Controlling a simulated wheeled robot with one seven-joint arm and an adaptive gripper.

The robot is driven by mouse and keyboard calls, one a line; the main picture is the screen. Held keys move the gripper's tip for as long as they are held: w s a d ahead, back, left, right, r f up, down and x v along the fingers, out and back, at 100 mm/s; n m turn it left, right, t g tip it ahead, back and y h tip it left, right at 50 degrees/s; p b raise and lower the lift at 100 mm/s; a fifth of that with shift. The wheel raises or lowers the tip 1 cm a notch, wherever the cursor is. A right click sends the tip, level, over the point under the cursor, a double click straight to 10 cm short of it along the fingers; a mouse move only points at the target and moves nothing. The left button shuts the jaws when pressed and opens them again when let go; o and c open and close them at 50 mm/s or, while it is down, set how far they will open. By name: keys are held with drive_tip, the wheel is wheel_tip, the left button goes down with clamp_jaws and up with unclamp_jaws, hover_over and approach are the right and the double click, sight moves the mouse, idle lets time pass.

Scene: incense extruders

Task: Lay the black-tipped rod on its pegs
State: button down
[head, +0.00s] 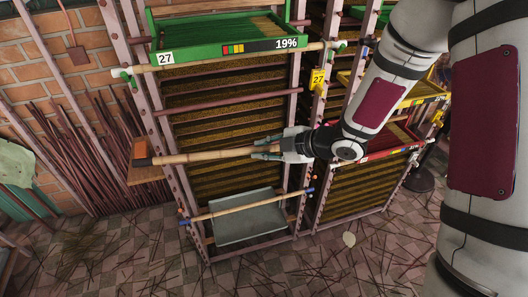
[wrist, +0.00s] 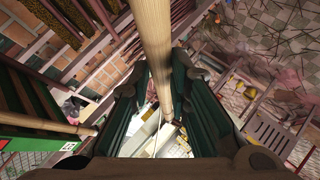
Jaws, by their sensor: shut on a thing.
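My gripper (head: 268,150) is shut on a tan rod (head: 205,156), holding it near its right part, roughly level in front of the rack. The rod's left end lies by an orange-brown block (head: 141,150) on a small wooden shelf; whether it touches cannot be told. In the wrist view the rod (wrist: 153,45) runs between my fingers (wrist: 155,105). The rack's left post (head: 163,150) and right post (head: 306,110) carry small pegs, mostly too small to tell apart.
Above, a green tray (head: 190,50) marked 27 and 19% sits behind a green-tipped rod (head: 240,58). A blue-tipped rod (head: 245,206) crosses below, before a grey tray (head: 262,225). A second rack with yellow and red trays stands right. Dark sticks lean left.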

drive_tip(key=shift+r, duration=0.2)
drive_tip(key=s+d+p, duration=0.2)
drive_tip(key=s+p, duration=0.1)
drive_tip(key=s, duration=0.5)
drive_tip(key=s+d+p, duration=0.3)
drive_tip(key=s, duration=0.6)
idle(0.5)
drive_tip(key=shift+s, duration=0.1)
